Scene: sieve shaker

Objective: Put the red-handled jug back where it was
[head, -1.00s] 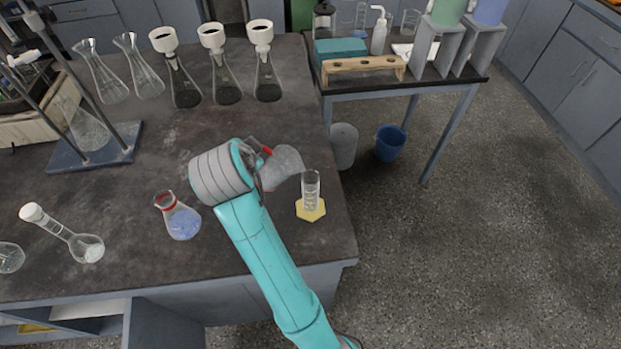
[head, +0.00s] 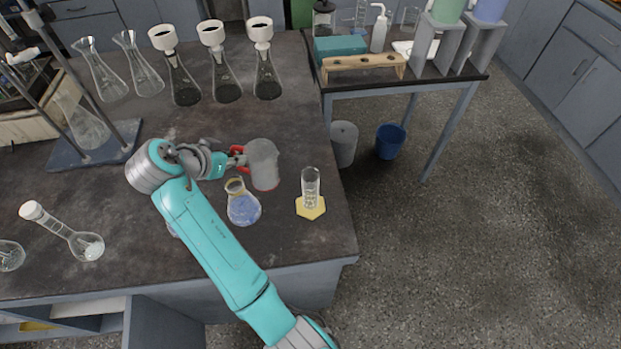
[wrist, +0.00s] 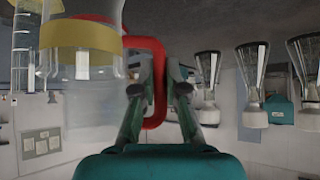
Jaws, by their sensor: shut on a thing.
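The jug (head: 263,165) is clear grey with a red handle and a red base. It stands about upright at the right of the bench; I cannot tell whether its base touches the top. My gripper (head: 238,158) is shut on its red handle from the left. In the wrist view the fingers of my gripper (wrist: 160,88) close around the red handle (wrist: 154,110), beside the clear jug body (wrist: 95,105). The graduated cylinder (head: 310,188) stands on a yellow hexagonal base to the jug's right and nearer the front.
A yellow-necked flask with blue contents (head: 243,205) stands just in front of the jug. Several funnel-topped flasks (head: 226,85) line the back. Bench behind the jug is clear. My arm hides part of the front bench.

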